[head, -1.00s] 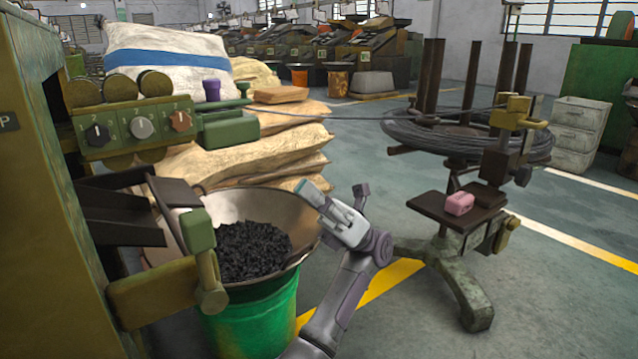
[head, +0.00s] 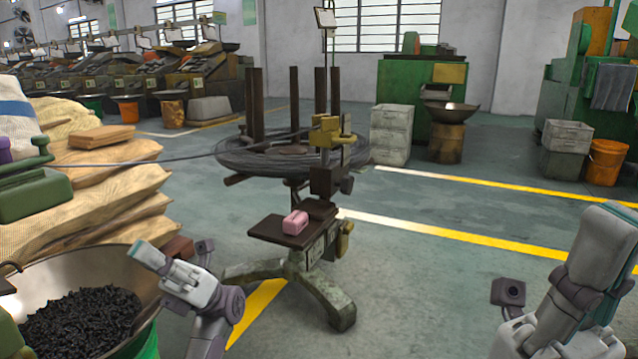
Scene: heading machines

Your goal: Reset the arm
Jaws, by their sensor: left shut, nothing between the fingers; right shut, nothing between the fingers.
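My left gripper (head: 143,254) is in the lower left of the head view, grey and white with a teal edge. It is raised beside the right rim of a wide metal pan (head: 88,262) in the picture. Its fingers are shut and empty. My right gripper (head: 612,222) is at the lower right edge, pointing up over open floor. It is shut and empty, and part of its arm is cut off by the frame.
Dark small parts (head: 80,325) fill the pan. A wire-coil stand (head: 290,160) with a pink block (head: 295,222) on its small shelf stands in the middle. Stacked sacks (head: 90,200) are at the left. The floor (head: 430,270) between stand and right arm is clear.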

